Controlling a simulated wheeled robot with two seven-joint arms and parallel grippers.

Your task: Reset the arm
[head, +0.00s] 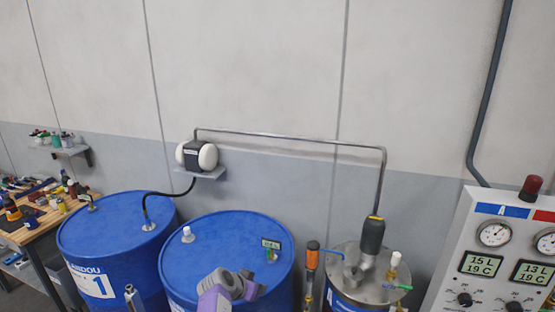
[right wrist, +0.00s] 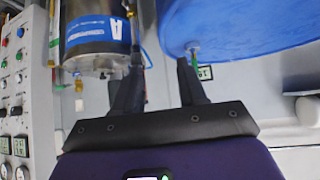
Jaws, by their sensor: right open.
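My right gripper (right wrist: 160,65) is open in the right wrist view, with its two dark fingers apart and nothing seen between them. Beyond the fingers, a steel tank with a blue label (right wrist: 97,30) is on the left and a blue drum (right wrist: 250,25) is on the right. In the head view, a purple and grey part of my arm (head: 225,288) shows at the bottom, in front of the middle blue drum (head: 215,245). I cannot tell which arm it belongs to. No left gripper fingers are in view.
Another blue drum marked 1 (head: 105,225) stands left of the middle one. A steel tank lid (head: 345,280) with a pipe is to the right, beside a gauge panel (head: 480,265). A workbench (head: 45,225) with tools is at far left. The upper wall is clear.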

